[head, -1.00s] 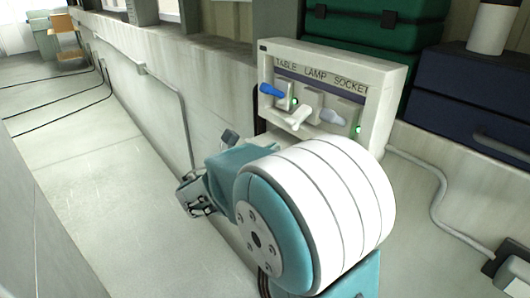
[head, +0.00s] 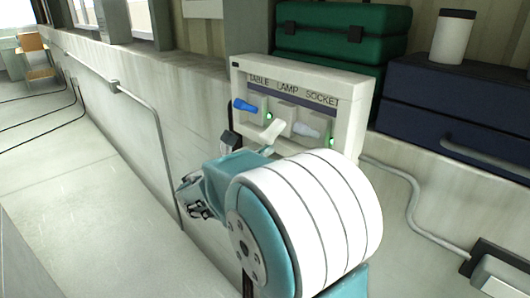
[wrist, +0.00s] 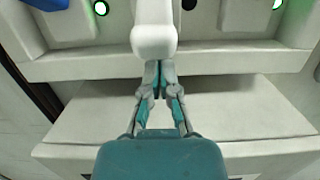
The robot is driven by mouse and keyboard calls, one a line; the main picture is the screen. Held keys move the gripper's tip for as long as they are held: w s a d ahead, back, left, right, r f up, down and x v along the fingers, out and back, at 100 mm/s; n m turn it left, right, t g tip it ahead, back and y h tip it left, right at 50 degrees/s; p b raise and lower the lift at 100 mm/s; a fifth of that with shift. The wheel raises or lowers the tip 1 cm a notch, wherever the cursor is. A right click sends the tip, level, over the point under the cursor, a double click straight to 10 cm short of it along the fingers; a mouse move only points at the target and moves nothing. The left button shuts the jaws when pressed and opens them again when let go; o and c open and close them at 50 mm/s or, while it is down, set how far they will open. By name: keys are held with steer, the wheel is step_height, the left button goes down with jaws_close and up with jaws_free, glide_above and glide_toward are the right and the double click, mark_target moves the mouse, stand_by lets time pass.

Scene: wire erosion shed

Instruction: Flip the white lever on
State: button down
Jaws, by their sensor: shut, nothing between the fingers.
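The white lever (head: 268,132) is the middle of three levers on the off-white panel (head: 345,110) marked TABLE LAMP SOCKET. It sticks out toward me, and it shows large at the top centre of the wrist view (wrist: 153,38). My gripper (wrist: 157,64) is shut and empty, with its fingertips together just below the lever's rounded end in the wrist view. I cannot tell whether they touch it. In the head view my arm hides much of the gripper. A dark, unlit round spot (wrist: 188,4) shows right of the white lever.
A blue lever (head: 245,106) is on the left with a green light (wrist: 100,8). A pale grey lever (head: 306,130) is on the right with another green light (head: 331,141). Green (head: 345,30) and dark blue (head: 460,105) cases stand behind. A grey cable runs right.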

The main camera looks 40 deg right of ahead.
mark_target(265, 137)
steer(key=shift+a+r+y, duration=0.35)
steer(key=shift+r+y, duration=0.1)
steer(key=shift+y, duration=0.35)
steer(key=shift+s+a+r+g+y, duration=0.15)
steer(key=shift+a+r+y, duration=0.1)
steer(key=shift+r+y, duration=0.35)
steer(key=shift+w+a+r+g+y, duration=0.15)
steer(key=shift+a+r+y, duration=0.2)
steer(key=shift+y, duration=0.45)
steer(key=r+y, duration=0.2)
steer(key=y, duration=0.1)
steer(key=shift+s+a+r+g+y, duration=0.15)
steer(key=shift+a+r+g+y, duration=0.05)
steer(key=shift+r+g+y, duration=0.1)
steer(key=shift+f, duration=0.1)
steer(key=shift+r, duration=0.75)
